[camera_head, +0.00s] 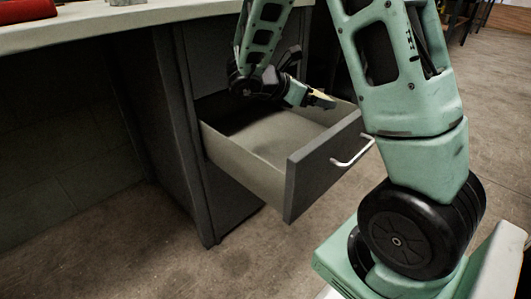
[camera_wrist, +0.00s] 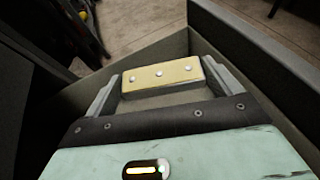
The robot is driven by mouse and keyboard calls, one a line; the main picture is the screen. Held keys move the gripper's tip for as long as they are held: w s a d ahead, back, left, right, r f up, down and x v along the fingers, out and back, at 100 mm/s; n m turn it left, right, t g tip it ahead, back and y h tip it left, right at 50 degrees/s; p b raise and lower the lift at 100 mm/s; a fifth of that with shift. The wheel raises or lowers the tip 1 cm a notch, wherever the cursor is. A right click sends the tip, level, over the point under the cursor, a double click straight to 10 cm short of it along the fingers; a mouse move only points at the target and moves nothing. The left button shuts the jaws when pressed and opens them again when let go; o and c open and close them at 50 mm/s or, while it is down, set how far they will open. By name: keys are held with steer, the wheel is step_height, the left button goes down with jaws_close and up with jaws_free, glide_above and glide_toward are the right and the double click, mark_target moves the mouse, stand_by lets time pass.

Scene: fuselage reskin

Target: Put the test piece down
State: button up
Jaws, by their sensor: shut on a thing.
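The test piece (camera_wrist: 172,75) is a small yellowish bar with three round silvery studs, seen in the wrist view. My gripper (camera_wrist: 162,82) is shut on it, with one finger at each end of the bar. In the head view my gripper (camera_head: 318,99) is over the open grey drawer (camera_head: 241,164), near its far right side. A little of the yellowish piece (camera_head: 321,94) shows there at the gripper's tip. The drawer's visible floor looks bare. I cannot tell how high the piece is above the floor.
The drawer's dark front panel (camera_head: 325,167) has a silvery handle (camera_head: 355,152). The drawer sticks out from a dark cabinet (camera_head: 180,120) under a pale worktop (camera_head: 130,25). A red thing (camera_head: 25,10) lies on the worktop. Open brown floor (camera_head: 120,250) lies in front.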

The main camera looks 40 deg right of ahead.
steer(key=shift+m+g, duration=0.3)
steer(key=shift+g, duration=0.1)
steer(key=f+b, duration=0.2)
steer(key=f, duration=0.1)
steer(key=f+b, duration=0.2)
steer(key=f, duration=0.2)
steer(key=f+b, duration=0.2)
steer(key=f, duration=0.1)
steer(key=shift+s+a+f, duration=0.1)
steer(key=shift+a+f, duration=0.15)
steer(key=shift+f+b, duration=0.45)
steer(key=shift+b, duration=0.05)
steer(key=shift+f, duration=0.2)
steer(key=o, duration=0.7)
steer(key=shift+r, duration=0.15)
